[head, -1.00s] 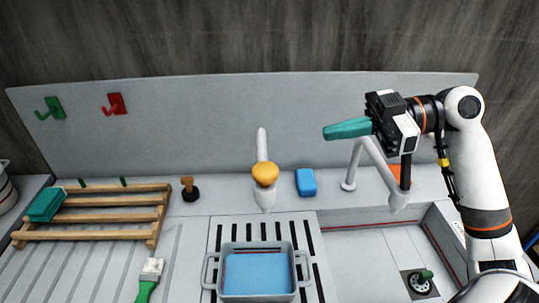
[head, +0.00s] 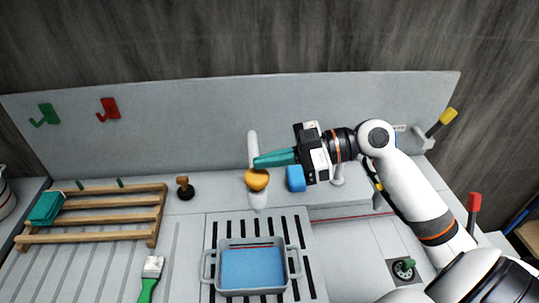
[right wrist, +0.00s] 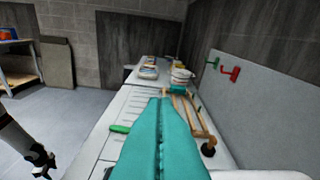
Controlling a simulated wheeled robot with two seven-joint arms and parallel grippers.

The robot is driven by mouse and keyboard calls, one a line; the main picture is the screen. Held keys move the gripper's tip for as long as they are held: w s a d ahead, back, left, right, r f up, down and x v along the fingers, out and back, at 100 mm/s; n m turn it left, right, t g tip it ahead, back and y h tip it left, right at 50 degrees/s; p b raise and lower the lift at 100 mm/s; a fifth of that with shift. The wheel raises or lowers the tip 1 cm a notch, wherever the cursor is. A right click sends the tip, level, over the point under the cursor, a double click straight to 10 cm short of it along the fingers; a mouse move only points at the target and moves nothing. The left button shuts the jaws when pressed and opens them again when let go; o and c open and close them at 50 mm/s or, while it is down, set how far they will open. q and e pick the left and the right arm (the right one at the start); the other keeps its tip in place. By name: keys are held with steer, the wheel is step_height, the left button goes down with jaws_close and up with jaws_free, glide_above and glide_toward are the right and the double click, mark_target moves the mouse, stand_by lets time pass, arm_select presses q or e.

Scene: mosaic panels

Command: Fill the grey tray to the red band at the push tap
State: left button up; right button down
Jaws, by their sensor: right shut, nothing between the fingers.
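The grey tray (head: 296,262) stands on the slotted drain below the push tap and holds blue water (head: 252,270). A thin red band (head: 254,246) shows on its far inner wall, just above the water's far edge. The tap has an orange knob (head: 257,181) over a white spout. My right gripper (head: 258,162) has teal fingers, shut and empty, with the tips at the upper edge of the knob; I cannot tell whether they touch. The fingers also fill the middle of the right wrist view (right wrist: 160,115), where tap and tray are hidden.
A blue sponge (head: 296,179) lies right of the tap, under my right gripper. A wooden-handled stamp (head: 185,188), a slatted rack (head: 100,216) and a green brush (head: 150,278) lie to the left. The sink basin is on the right. The back panel rises behind the tap.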

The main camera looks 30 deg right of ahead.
mark_target(267, 176)
steer(key=shift+d+f, duration=0.1)
steer(key=shift+f, duration=0.8)
step_height(267, 176, down, 2)
steer(key=b, duration=0.3)
steer(key=shift+r, duration=0.1)
